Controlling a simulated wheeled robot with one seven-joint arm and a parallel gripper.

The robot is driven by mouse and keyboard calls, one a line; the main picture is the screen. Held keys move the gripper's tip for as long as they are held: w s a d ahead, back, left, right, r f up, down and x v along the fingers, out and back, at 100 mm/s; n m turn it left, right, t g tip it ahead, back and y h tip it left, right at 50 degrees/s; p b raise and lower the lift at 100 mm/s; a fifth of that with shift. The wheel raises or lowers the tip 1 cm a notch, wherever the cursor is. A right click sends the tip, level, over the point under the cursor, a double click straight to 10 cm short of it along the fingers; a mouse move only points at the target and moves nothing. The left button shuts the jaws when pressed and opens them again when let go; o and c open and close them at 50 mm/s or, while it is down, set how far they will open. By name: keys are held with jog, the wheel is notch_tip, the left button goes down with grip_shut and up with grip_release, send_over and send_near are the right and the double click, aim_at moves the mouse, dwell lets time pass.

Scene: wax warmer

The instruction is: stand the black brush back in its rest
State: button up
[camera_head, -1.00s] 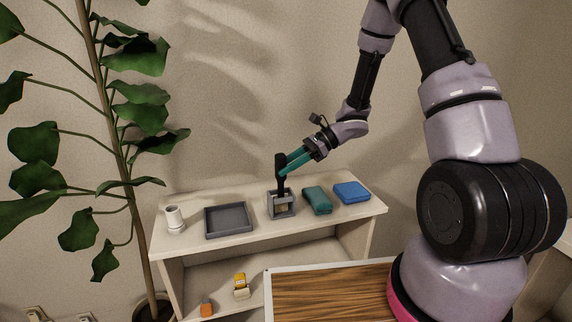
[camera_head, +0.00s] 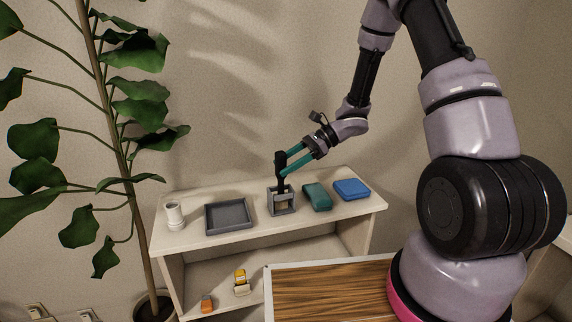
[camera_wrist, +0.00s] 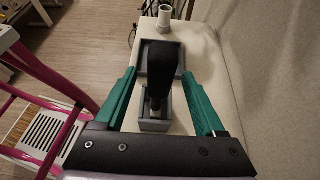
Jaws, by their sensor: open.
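The black brush (camera_head: 281,168) stands upright in its grey square rest (camera_head: 284,208) on the shelf top, lower end inside the rest. In the wrist view the brush (camera_wrist: 162,72) rises between the two teal fingers, with the rest (camera_wrist: 156,124) below it. My gripper (camera_head: 287,168) is open, its fingers on either side of the brush's upper part. In the wrist view my gripper (camera_wrist: 160,88) shows a gap between each finger and the brush. The bottom of the brush inside the rest is hidden.
On the shelf top, a grey tray (camera_head: 229,229) and a white cup (camera_head: 174,214) are left of the rest; a green case (camera_head: 317,196) and a blue box (camera_head: 352,189) are right. Orange (camera_head: 207,303) and yellow (camera_head: 241,277) items lie on the lower shelf. A leafy plant (camera_head: 141,88) stands left.

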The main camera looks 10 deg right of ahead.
jog(key=shift+d, duration=0.1)
jog(key=v, duration=0.7)
jog(key=shift+d+r, duration=0.25)
jog(key=shift+d, duration=0.05)
dwell(1.1)
jog(key=shift+w, duration=0.1)
jog(key=v, duration=1.1)
dwell(0.4)
